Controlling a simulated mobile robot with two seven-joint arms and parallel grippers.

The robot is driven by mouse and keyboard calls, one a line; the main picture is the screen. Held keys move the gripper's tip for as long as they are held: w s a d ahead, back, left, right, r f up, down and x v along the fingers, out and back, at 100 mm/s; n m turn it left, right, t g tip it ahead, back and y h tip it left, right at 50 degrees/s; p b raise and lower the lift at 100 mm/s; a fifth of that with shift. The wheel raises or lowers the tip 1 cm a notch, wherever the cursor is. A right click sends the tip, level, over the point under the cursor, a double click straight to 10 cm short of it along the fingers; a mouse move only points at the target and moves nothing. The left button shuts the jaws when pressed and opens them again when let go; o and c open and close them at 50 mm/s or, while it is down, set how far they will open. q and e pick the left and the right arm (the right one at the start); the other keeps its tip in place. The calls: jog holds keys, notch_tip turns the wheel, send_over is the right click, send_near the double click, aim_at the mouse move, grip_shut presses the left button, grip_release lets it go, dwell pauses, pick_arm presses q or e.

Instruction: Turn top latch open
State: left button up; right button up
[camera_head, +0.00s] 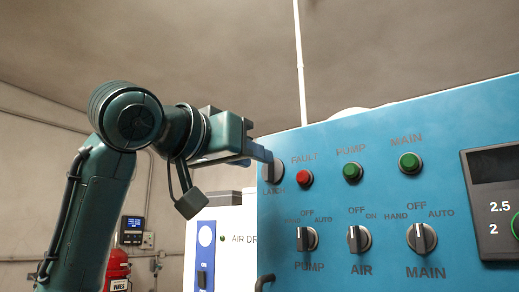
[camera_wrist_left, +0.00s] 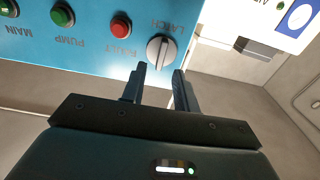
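The top latch (camera_head: 275,173) is a round grey knob labelled LATCH at the upper left corner of the blue panel, left of the red FAULT light. In the head view my left gripper (camera_head: 262,154) is beside it and partly covers it. In the left wrist view the latch (camera_wrist_left: 161,50) shows a raised light grip bar, roughly upright in the picture. My left gripper (camera_wrist_left: 159,72) is open there, its two fingers apart just short of the knob, with nothing visible between them. I cannot tell whether the fingers touch the knob. My right gripper is in neither view.
The red FAULT light (camera_head: 304,178) and green PUMP light (camera_head: 352,172) are close to the latch. Selector knobs such as the PUMP one (camera_head: 307,239) sit below. A dark handle (camera_head: 264,281) shows at the panel's lower left edge. A white air dryer cabinet (camera_head: 232,225) stands behind.

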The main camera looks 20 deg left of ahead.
aim_at(270, 170)
pick_arm(q)
jog(key=x, duration=0.3)
jog(key=shift+p, duration=0.3)
jog(key=shift+c, duration=0.2)
grip_shut()
